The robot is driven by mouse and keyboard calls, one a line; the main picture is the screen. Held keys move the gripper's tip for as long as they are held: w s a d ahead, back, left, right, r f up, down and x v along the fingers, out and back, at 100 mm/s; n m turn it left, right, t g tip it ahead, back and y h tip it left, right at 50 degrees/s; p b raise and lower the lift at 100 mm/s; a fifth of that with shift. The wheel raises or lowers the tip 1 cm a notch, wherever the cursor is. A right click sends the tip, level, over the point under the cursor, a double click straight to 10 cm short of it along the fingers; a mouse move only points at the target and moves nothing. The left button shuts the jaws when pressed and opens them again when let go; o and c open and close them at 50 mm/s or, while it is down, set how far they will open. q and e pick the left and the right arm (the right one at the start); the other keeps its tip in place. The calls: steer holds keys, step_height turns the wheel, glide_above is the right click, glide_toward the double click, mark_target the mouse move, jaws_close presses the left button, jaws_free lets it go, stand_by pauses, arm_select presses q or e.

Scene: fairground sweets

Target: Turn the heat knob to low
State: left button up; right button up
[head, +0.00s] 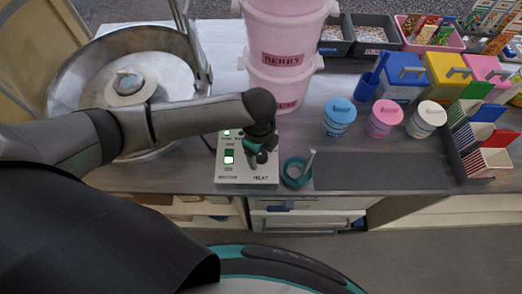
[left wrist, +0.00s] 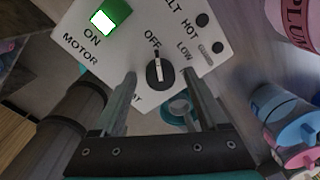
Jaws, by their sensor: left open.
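The heat knob (left wrist: 160,74) is a round black knob on the pale control panel (left wrist: 85,18). Its white pointer line points up toward the word OFF. LOW and HOT are printed further round to the right. My left gripper (left wrist: 161,84) is open, with one finger on each side of the knob and a gap showing on both sides. In the head view the panel (head: 229,174) stands near the counter's front edge. My left gripper (head: 260,154) comes down over its right part there and mostly hides the knob. My right gripper is not in view.
A teal cup (head: 291,182) with a pale stick stands just right of the panel. A large metal bowl (head: 65,92) is behind my left arm. Pink tubs (head: 285,28) stand behind the panel. A dark mat (head: 380,172) lies clear to the right. The motor switch (left wrist: 110,14) glows green.

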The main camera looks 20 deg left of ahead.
arm_select(q)
steer(key=c, duration=0.3)
jaws_close()
